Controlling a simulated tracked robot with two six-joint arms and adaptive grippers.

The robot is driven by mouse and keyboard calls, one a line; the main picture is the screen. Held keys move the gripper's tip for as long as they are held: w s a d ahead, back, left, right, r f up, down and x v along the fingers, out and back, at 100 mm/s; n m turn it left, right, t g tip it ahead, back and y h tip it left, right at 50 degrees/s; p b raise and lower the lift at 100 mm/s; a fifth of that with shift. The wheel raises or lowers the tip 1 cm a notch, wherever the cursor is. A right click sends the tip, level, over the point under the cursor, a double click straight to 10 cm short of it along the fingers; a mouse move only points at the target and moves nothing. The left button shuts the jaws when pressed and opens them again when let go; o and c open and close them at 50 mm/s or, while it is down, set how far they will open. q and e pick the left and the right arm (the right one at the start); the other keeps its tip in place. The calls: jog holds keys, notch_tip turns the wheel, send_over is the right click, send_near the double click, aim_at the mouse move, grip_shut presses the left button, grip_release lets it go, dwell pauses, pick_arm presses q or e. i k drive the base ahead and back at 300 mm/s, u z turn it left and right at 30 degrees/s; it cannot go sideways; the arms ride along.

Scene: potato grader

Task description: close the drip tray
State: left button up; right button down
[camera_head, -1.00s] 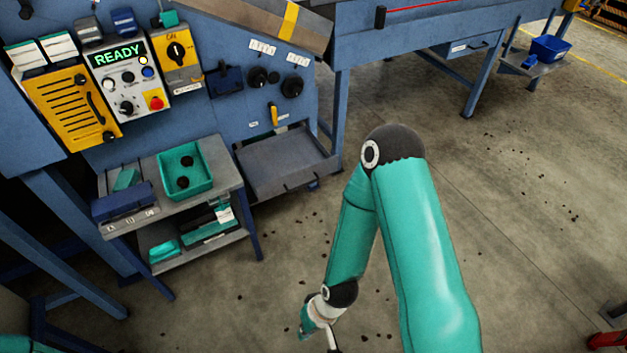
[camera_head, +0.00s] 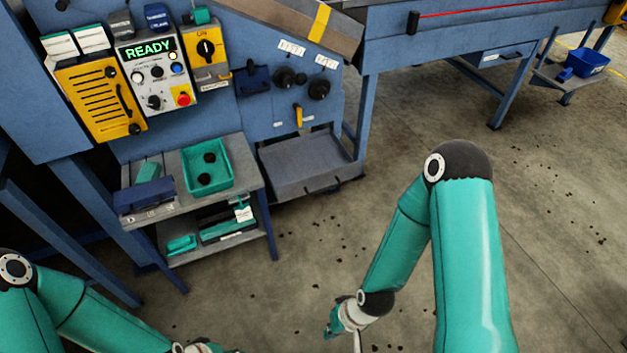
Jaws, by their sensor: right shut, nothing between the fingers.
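A wide grey tray (camera_head: 312,177), which looks like the drip tray, sticks out of a low opening in the blue machine panel. It looks empty, with a raised front lip, and its back end is hidden inside the opening. My right arm bends down to the right of it. My right gripper (camera_head: 332,329) is small near the bottom edge, shut and empty, pointing down over the floor, well apart from the tray. My left arm comes in at the lower left; its gripper is cut off by the bottom edge.
A side table (camera_head: 259,172) with a green bin (camera_head: 226,186) stands left of the tray. A yellow valve handle (camera_head: 298,116) hangs above the tray. A labelled drawer (camera_head: 505,54) is under the conveyor frame. Floor in front is open, with scattered dark lumps.

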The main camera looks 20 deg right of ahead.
aim_at(317, 162)
jog(key=i, duration=0.95)
jog(key=u, duration=0.05)
